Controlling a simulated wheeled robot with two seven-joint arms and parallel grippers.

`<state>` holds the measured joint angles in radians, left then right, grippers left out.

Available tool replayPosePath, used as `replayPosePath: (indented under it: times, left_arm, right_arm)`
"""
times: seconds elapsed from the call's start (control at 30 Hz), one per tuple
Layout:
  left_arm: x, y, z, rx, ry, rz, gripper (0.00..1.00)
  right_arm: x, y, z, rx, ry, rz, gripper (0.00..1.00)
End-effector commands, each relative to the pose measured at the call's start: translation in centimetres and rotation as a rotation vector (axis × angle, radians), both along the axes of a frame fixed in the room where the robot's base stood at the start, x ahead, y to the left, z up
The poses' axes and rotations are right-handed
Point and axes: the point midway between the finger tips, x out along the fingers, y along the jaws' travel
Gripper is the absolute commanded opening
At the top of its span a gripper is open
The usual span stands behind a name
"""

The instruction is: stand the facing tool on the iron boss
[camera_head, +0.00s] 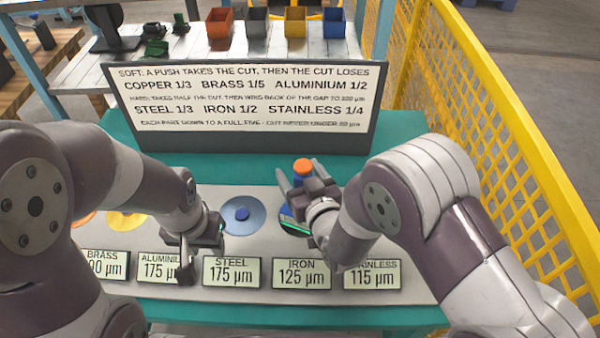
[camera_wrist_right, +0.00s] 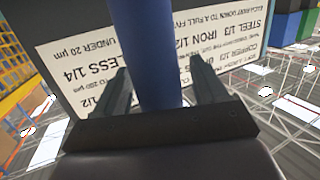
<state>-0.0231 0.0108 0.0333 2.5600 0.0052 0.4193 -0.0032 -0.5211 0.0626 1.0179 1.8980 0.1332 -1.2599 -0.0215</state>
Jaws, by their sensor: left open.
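The facing tool (camera_head: 303,167), with an orange top and a blue body, is upright between the fingers of my right gripper (camera_head: 304,187). My left gripper (camera_head: 187,262) is open and empty, low by the aluminium and steel signs.
The steel disc (camera_head: 238,224) with its blue boss lies left of the iron one. Signs read steel 175 (camera_head: 231,272) and iron 125 (camera_head: 302,274). A large rule board (camera_head: 240,105) stands behind. A yellow mesh fence (camera_head: 500,150) is on the right.

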Motion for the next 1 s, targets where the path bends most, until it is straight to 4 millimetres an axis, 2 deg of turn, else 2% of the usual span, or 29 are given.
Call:
replayPosePath:
  times: [0.17,0.23,0.6,0.7,0.9,1.0]
  left_arm:
    - [0.0,0.0,0.6,0.000,0.000,0.000,0.43]
    - [0.0,0.0,0.3,0.000,0.000,0.000,0.43]
    - [0.0,0.0,0.2,0.000,0.000,0.000,0.43]
    - [0.0,0.0,0.2,0.000,0.000,0.000,0.43]
    - [0.0,0.0,0.2,0.000,0.000,0.000,0.43]
    - [0.0,0.0,0.2,0.000,0.000,0.000,0.43]
  right_arm:
    - [0.0,0.0,0.6,0.000,0.000,0.000,0.72]
    - [-0.8,-0.3,0.5,0.000,0.000,0.000,0.72]
    - [-8.6,-3.6,1.7,0.000,0.001,0.001,0.72]
    - [-10.1,-4.1,1.9,0.000,0.001,0.002,0.72]
    - [-11.0,-4.6,2.1,0.000,0.000,0.001,0.72]
    - [-10.3,-4.9,1.7,-0.013,0.050,-0.020,0.72]
